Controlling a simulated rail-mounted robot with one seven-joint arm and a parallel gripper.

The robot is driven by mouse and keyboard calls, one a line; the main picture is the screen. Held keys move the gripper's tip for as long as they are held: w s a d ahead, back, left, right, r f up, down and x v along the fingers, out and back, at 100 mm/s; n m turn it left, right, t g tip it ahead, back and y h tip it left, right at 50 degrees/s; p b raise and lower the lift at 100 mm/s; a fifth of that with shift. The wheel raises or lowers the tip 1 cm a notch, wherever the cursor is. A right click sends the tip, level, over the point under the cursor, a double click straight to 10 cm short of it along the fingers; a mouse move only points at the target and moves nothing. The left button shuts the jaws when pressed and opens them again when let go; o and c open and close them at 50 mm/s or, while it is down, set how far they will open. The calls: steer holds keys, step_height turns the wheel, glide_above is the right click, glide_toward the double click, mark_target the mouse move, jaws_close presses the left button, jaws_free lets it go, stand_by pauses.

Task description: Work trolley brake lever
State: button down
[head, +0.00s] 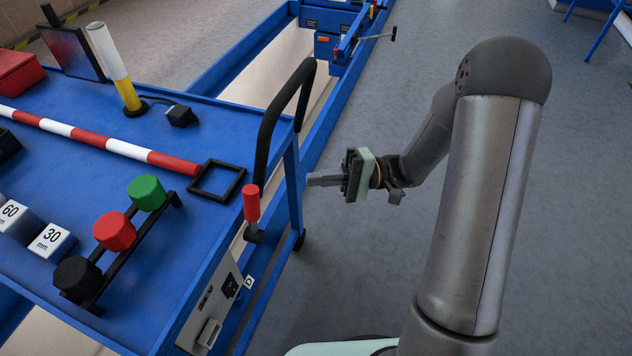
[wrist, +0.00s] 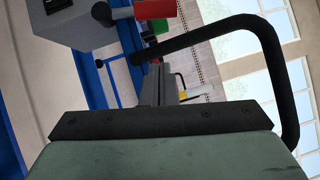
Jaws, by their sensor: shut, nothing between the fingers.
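The trolley brake lever has a red grip (head: 251,203) on a dark pivot at the right side of the blue trolley (head: 215,250). The grip stands nearly upright in the head view. It also shows at the top of the wrist view (wrist: 155,9). My gripper (head: 312,181) is shut and empty. It is to the right of the lever and apart from it in the head view, with its fingers pointing left toward the trolley. The fingers also show in the wrist view (wrist: 157,85).
The trolley's black push handle (head: 268,125) arches up behind the lever, and it curves across the wrist view (wrist: 245,25). Red, green and black knobs (head: 114,232) and numbered blocks (head: 52,240) sit on the trolley top. The grey floor (head: 350,270) right of the trolley is clear.

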mark_target(253, 211)
steer(key=s+a+r+b, duration=0.1)
steer(key=s+a, duration=0.3)
steer(key=a, duration=0.5)
steer(key=shift+s+r+b, duration=0.35)
steer(key=shift+r+b, duration=0.05)
steer(key=shift+b, duration=0.25)
steer(key=shift+r, duration=0.1)
